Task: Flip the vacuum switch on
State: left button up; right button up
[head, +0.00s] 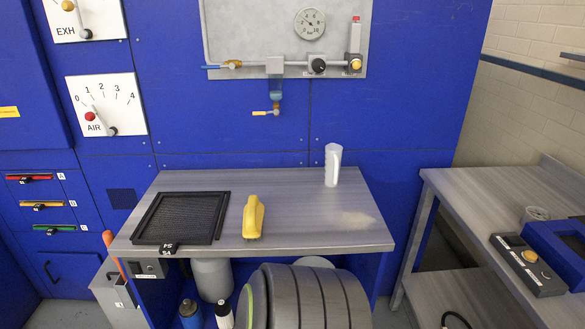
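A small grey box with a dark switch (149,268) sits under the front left edge of the metal table (300,240). It may be the vacuum switch, but I cannot read a label on it or tell its position. A pale grey cylinder (212,280) hangs or stands below the table just right of this box. Neither of my grippers is in view.
On the table are a black framed screen (181,217), a yellow handheld object (253,217), a white cup (333,165) and a tan powder patch. Dark rollers (311,298) and bottles crowd below. A second bench (480,190) holds a control box (528,264).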

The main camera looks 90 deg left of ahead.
aim_at(134, 267)
jog(key=u, duration=3.85)
